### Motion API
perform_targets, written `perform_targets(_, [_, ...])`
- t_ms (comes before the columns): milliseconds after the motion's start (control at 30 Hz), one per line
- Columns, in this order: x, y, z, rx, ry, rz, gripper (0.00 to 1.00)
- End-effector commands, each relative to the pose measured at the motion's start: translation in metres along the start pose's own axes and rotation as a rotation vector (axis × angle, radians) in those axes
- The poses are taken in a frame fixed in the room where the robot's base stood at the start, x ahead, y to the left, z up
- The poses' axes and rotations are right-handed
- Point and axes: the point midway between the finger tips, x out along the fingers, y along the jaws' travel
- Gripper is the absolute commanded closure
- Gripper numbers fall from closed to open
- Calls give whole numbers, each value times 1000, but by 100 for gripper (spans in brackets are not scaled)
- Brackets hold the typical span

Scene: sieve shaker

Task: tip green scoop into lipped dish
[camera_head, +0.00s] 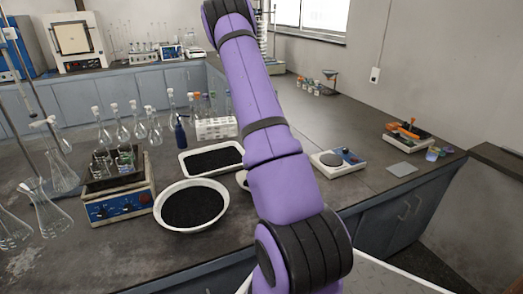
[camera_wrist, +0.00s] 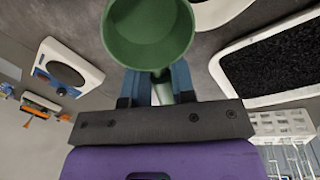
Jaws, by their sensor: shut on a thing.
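My gripper (camera_wrist: 160,88) is shut on the handle of the green scoop (camera_wrist: 148,38) in the wrist view. The scoop's round bowl faces the camera, and its inside looks plain green with no material visible. A pale dish (camera_wrist: 217,12) shows partly behind the scoop at the top, cut off by the frame edge. In the head view a small white dish (camera_head: 241,180) is mostly hidden behind my arm; I cannot tell for sure that it is the lipped dish. My gripper and the scoop are hidden in the head view.
A white rectangular tray (camera_head: 183,162) of black grains, also in the wrist view (camera_wrist: 222,70), and a round white bowl (camera_head: 163,217) of black grains stand left of my arm. A blue shaker (camera_head: 118,207), glass flasks and a white scale (camera_head: 338,163) stand nearby.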

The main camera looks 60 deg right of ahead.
Motion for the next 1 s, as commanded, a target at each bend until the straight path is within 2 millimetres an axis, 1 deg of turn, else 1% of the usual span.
perform_targets(133, [-1, 3, 0, 7, -2, -62, 95])
perform_targets(600, [-4, 3, 0, 4, -2, -308, 95])
perform_targets(1000, [-5, 1, 0, -1, -2, -334, 95])
